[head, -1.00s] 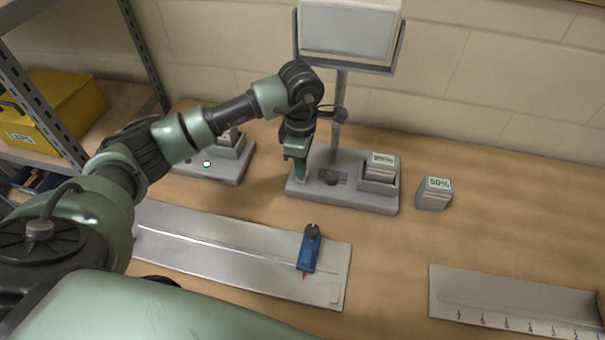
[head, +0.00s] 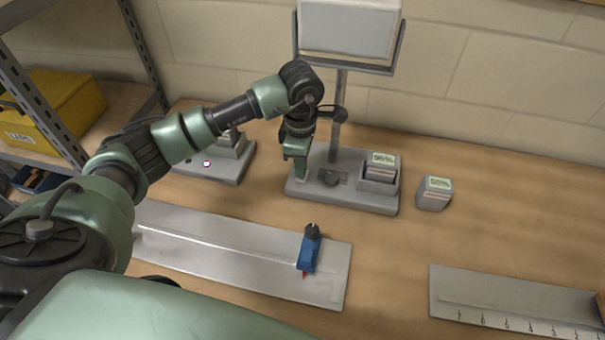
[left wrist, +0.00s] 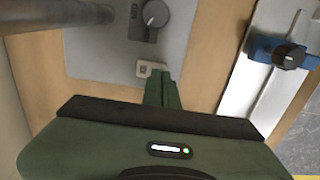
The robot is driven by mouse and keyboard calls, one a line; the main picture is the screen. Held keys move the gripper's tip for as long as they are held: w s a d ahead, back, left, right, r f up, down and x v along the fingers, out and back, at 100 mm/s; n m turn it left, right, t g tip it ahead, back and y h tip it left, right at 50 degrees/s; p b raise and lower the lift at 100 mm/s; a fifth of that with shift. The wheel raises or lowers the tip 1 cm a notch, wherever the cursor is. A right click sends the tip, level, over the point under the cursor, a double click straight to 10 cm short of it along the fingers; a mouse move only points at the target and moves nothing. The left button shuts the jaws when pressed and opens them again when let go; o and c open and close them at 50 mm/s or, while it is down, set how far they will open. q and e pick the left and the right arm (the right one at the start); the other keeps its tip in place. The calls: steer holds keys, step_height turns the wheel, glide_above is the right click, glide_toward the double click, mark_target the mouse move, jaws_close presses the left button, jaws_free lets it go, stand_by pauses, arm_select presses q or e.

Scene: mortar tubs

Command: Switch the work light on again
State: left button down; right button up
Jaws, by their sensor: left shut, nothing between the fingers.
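The work light has a flat lamp panel (head: 347,27), which looks pale and evenly bright, on a post above a grey base (head: 345,198). A dark knob (left wrist: 155,14) is on the base. A small pale switch (left wrist: 148,68) is near the base's edge in the left wrist view. A battery (head: 381,165) with a green display sits in the base's dock. My left gripper (head: 300,176) is shut and empty, pointing down over the base's left end. Its fingertips (left wrist: 161,76) are right at the switch; I cannot tell whether they touch. My right gripper is not in view.
A second battery (head: 434,193) stands right of the base. A grey charger-like unit (head: 215,163) is behind my left arm. A metal rail (head: 220,245) with a blue slider (head: 309,250) lies in front. A ruled plate (head: 510,300) lies front right. Bare bench lies between.

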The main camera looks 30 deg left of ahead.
arm_select(q)
steer(key=shift+f+b, duration=0.7)
steer(key=shift+f, duration=0.2)
steer(key=shift+r, duration=0.15)
steer(key=shift+r+p, duration=1.8)
steer(key=shift+r, duration=1.65)
